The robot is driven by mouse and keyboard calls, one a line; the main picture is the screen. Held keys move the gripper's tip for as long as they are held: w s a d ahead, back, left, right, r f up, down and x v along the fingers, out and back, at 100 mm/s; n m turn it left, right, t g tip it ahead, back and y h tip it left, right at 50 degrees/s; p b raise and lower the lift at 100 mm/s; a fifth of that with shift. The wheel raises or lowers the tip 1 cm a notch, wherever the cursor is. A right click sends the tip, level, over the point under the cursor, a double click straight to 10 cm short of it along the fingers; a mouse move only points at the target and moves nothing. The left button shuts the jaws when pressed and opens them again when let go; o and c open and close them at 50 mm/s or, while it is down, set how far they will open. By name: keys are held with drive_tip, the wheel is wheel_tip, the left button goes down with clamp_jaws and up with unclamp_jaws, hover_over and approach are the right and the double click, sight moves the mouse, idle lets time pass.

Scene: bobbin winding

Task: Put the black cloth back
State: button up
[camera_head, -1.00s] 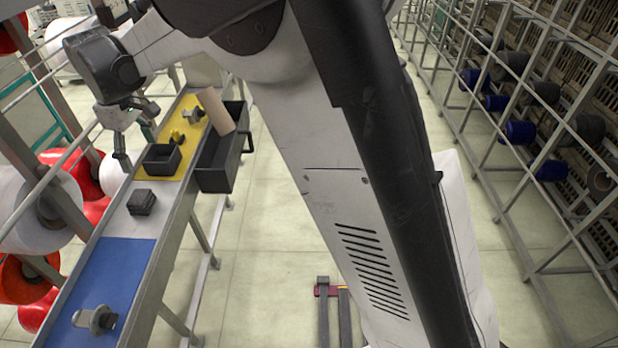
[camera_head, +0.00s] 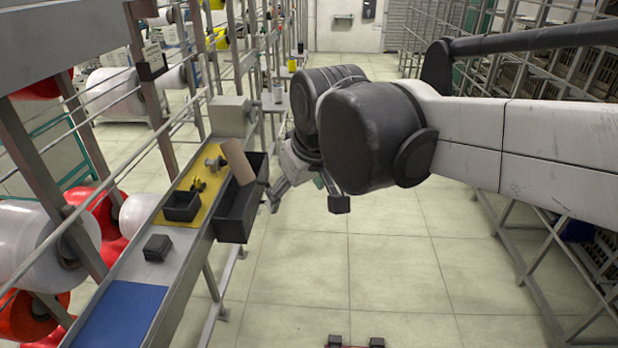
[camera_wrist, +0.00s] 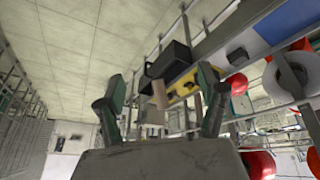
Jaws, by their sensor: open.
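The black cloth (camera_head: 157,247) is a small dark folded stack. It lies on the bare grey strip of the narrow bench (camera_head: 178,262), between the blue mat (camera_head: 118,312) and the yellow mat (camera_head: 197,208). It also shows as a small dark block in the wrist view (camera_wrist: 236,56). My gripper (camera_head: 308,198) is open and empty, with its fingers spread. It hangs over the aisle to the right of the bench, apart from the cloth. In the wrist view, both fingers (camera_wrist: 161,100) stand wide apart with the bench beyond them.
A black bin (camera_head: 240,212) hangs on the bench's right side, with a beige tube (camera_head: 236,160) leaning out. The yellow mat bears a small black box (camera_head: 182,206), a yellow piece (camera_head: 198,185) and a metal fitting (camera_head: 215,162).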

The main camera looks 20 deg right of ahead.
drive_tip(key=s+d+f+m+t, duration=0.2)
drive_tip(key=s+d+f, duration=0.3)
drive_tip(key=s, duration=0.5)
drive_tip(key=shift+s+d+m+h, duration=0.15)
drive_tip(key=shift+d+m+h, duration=0.25)
drive_tip(key=shift+d+m, duration=0.55)
wheel_tip(320, 180, down, 8)
drive_tip(key=b, duration=0.7)
drive_tip(key=shift+r+b, duration=0.15)
drive_tip(key=shift+b, duration=0.2)
